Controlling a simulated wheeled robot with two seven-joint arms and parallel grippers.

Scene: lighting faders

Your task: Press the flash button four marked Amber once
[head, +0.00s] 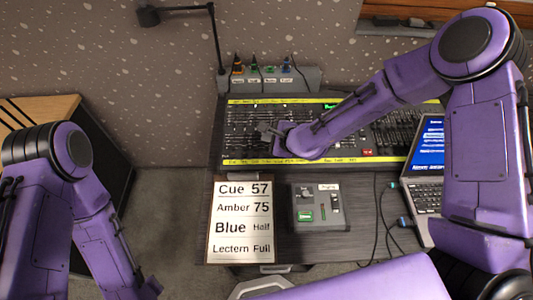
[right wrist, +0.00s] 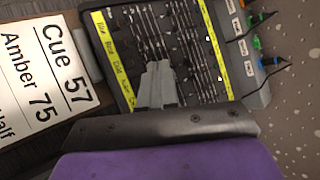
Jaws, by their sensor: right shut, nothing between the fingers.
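The black lighting console (head: 245,117) has rows of faders and a yellow label strip along its far and near edges. The near strip (head: 240,161) also shows in the right wrist view (right wrist: 112,55), with small handwritten labels. I cannot surely make out the Amber label or flash button four. My right gripper (head: 267,133) is shut and empty, over the left half of the console. In the right wrist view its fingertips (right wrist: 160,66) lie over the fader rows, to the right of the near strip; I cannot tell whether they touch. My left gripper is out of view.
A cue sheet (head: 240,235) reading "Amber 75" lies in front of the console, next to a small grey box (head: 317,206). A laptop (head: 428,160) stands at the right. A connector box with coloured cables (head: 270,79) and a lamp (head: 215,40) stand behind.

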